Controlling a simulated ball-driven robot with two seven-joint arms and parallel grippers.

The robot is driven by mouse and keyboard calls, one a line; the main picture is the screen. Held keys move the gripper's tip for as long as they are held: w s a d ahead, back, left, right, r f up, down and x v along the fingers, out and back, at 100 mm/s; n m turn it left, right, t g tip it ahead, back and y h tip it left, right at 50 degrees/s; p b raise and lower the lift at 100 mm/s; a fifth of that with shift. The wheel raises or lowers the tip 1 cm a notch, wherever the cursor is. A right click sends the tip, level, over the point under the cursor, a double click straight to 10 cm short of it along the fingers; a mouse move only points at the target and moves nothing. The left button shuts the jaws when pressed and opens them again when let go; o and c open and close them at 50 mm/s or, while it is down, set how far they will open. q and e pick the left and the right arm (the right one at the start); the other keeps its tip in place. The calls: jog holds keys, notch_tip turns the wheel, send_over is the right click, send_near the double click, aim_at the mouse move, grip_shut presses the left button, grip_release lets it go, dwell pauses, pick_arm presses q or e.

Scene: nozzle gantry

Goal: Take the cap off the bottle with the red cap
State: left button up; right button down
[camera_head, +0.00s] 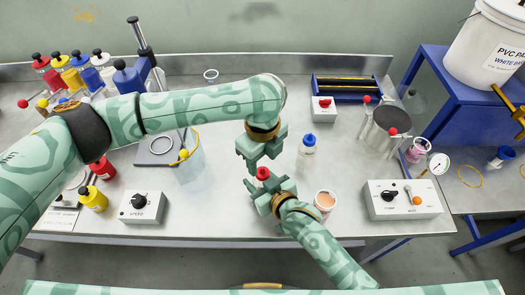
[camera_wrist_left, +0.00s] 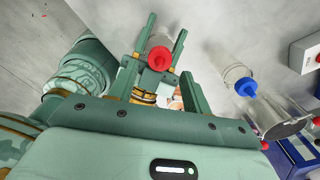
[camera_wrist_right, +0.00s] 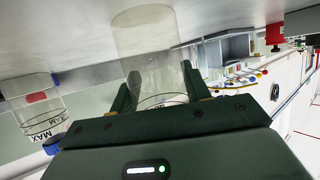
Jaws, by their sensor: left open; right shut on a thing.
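The bottle with the red cap is held in my right gripper (camera_head: 268,190); its red cap (camera_head: 262,173) shows between the two grippers. In the right wrist view the clear bottle body (camera_wrist_right: 145,35) stands between the fingers. My left gripper (camera_head: 260,157) is open, just above the cap in the head view. In the left wrist view the red cap (camera_wrist_left: 160,58) lies between its spread fingers, with gaps at the sides; whether a finger touches it, I cannot tell. The grippers hide most of the bottle in the head view.
A blue-capped bottle (camera_head: 308,145) stands close to the right, and an open cup (camera_head: 324,201) is near the bench front. A switch box (camera_head: 402,199) stands at right, a speed box (camera_head: 142,207) and clear beaker (camera_head: 188,160) at left. Several coloured bottles stand back left.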

aim_at(262, 168)
pick_arm(q)
jog(key=shift+f, duration=2.25)
jog(key=c, duration=1)
jog(key=n, duration=0.3)
jog(key=o, duration=1.1)
jog(key=shift+c, duration=0.2)
jog(key=shift+r, duration=0.15)
